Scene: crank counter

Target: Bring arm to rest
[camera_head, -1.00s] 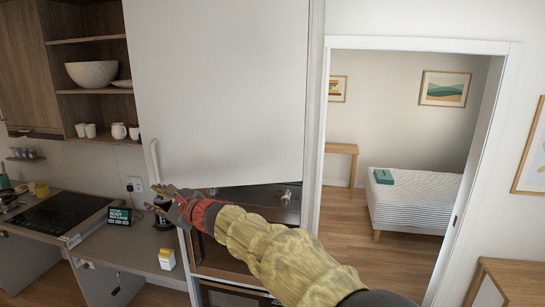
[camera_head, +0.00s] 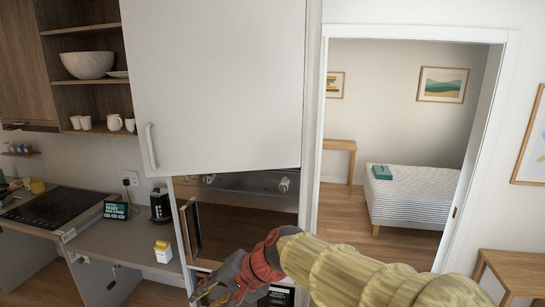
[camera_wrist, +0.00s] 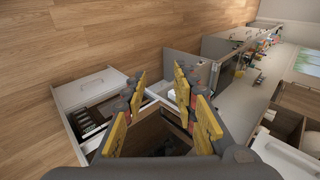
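My arm in its yellow padded sleeve with a red cuff reaches in from the lower right of the head view. My gripper (camera_head: 214,292) is low in that view, in front of the lower part of the tall unit, partly cut off by the bottom edge. In the wrist view, the yellow-padded fingers of my gripper (camera_wrist: 161,86) stand well apart with nothing between them. No object is held.
A white door (camera_head: 220,90) with a handle hangs above a steel-fronted niche (camera_head: 240,190). A narrow dark panel (camera_head: 190,230) stands at its left. The counter holds a small box (camera_head: 163,254) and a black appliance (camera_head: 160,206). An open white drawer (camera_wrist: 95,105) is below. Wooden floor is clear.

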